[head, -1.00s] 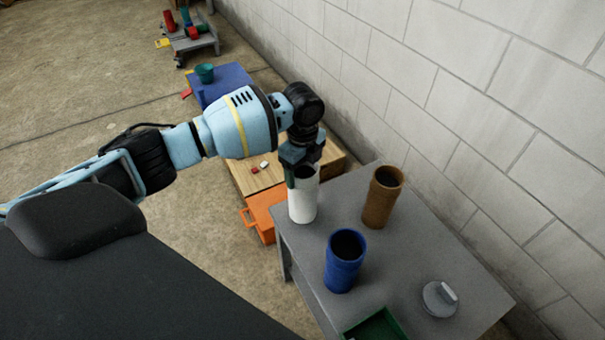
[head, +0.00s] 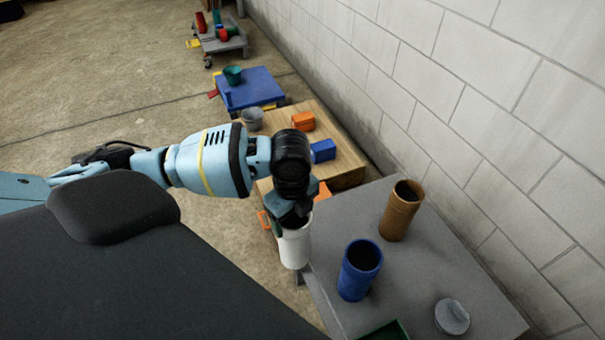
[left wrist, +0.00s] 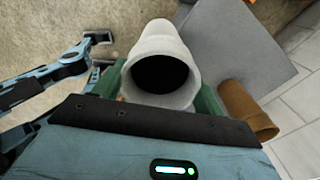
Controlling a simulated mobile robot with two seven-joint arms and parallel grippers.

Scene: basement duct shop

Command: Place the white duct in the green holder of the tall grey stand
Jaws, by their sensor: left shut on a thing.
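The white duct (head: 294,249) is upright in my left gripper (head: 290,221), just off the left edge of the grey table (head: 455,255). The duct's dark open mouth faces the camera in the left wrist view (left wrist: 160,42). The green fingers of the left gripper (left wrist: 162,92) are on both sides of the duct, shut on it. A dark green thing (head: 388,331) shows at the bottom edge of the head view, mostly cut off; I cannot tell if it is the green holder.
A blue duct (head: 359,270) and a brown duct (head: 400,211) stand on the grey table with a round grey lid (head: 452,317). A low wooden table (head: 335,160) holds an orange block (head: 303,121) and a blue block (head: 322,151). A block wall (head: 470,110) bounds the right.

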